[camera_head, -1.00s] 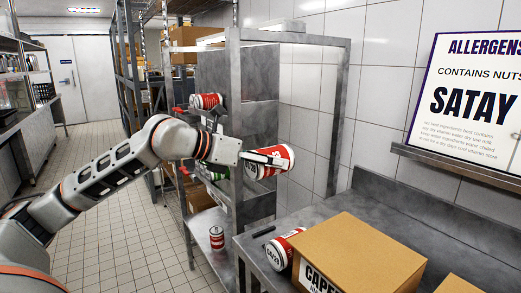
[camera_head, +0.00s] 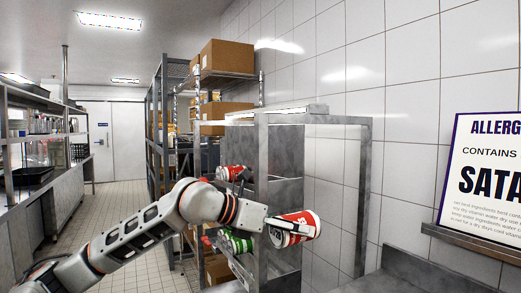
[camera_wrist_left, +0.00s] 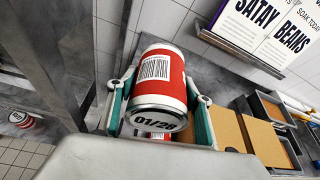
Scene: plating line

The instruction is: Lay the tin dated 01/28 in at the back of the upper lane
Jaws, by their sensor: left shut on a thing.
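My left gripper (camera_head: 284,226) is shut on a red and white tin (camera_head: 301,226), held tilted in the air to the right of the lane rack's near post. In the left wrist view the tin (camera_wrist_left: 160,78) lies between the two fingers, and its end reads 01/28. The lane rack (camera_head: 262,190) is grey metal. Another red tin (camera_head: 232,173) lies at its upper level, partly behind my arm. A green tin (camera_head: 238,242) lies lower down. The back of the upper lane is hidden from these views. My right gripper is out of view.
The rack's far upright (camera_head: 362,200) stands right of the held tin, near the tiled wall. The wrist view shows cardboard boxes (camera_wrist_left: 215,130) on the bench and a red tin (camera_wrist_left: 20,118) on a low shelf at left.

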